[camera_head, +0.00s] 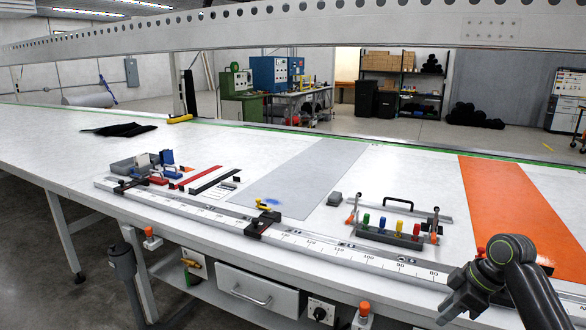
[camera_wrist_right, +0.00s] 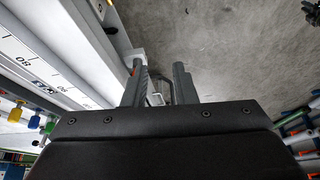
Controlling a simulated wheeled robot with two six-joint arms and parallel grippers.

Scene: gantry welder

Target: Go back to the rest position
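My right gripper (camera_head: 452,306) hangs at the front right edge of the long white table (camera_head: 330,175), its arm coming in from the lower right. In the right wrist view its two fingers (camera_wrist_right: 159,82) stand apart with nothing between them, over the table's edge and the grey floor. My left gripper and left arm are out of view.
A long ruler rail (camera_head: 215,215) with black clamps runs along the table's front edge. A rack of coloured-handled tools (camera_head: 390,230) stands left of my right gripper. An orange strip (camera_head: 515,205) crosses the table. A perforated beam (camera_head: 290,25) spans above.

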